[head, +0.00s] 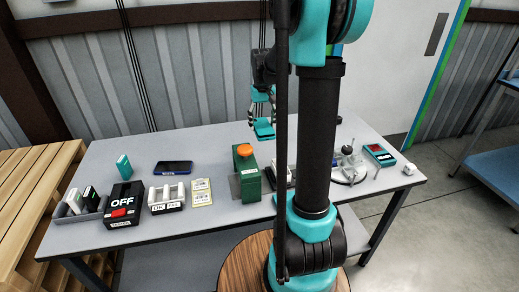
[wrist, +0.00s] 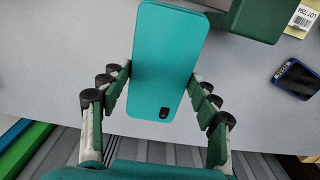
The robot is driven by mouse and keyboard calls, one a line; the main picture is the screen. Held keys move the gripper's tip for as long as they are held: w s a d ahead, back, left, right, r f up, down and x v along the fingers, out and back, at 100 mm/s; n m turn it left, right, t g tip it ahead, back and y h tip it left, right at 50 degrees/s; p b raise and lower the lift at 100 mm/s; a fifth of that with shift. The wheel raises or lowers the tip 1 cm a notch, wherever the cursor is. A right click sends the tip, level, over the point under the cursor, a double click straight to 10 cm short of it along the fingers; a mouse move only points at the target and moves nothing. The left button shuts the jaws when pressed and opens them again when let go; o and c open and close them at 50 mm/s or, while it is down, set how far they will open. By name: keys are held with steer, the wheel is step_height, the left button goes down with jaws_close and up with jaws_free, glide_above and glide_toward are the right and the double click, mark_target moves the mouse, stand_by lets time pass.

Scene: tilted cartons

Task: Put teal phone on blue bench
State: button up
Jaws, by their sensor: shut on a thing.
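The teal phone (wrist: 168,62) is a flat teal slab with a small dark camera patch near one corner. In the wrist view it lies between the two fingers of my gripper (wrist: 164,85), which are shut on its long sides. In the head view my gripper (head: 262,112) hangs above the back of the grey table, and the phone is hard to tell from the teal fingers there. The blue bench (head: 498,173) stands at the far right, beyond the grey table, and is cut off by the picture edge.
The grey table (head: 225,160) holds a green box with an orange knob (head: 245,172), a dark phone (head: 173,167), a teal upright block (head: 124,166), a black OFF box (head: 123,203) and a red-and-teal device (head: 379,154). Wooden pallets (head: 35,190) stand left. Floor separates table and bench.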

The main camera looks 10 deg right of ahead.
mark_target(262, 155)
step_height(262, 155, down, 12)
steer(key=shift+f, duration=0.15)
stand_by(0.3)
steer(key=shift+f, duration=0.1)
steer(key=o, duration=1.3)
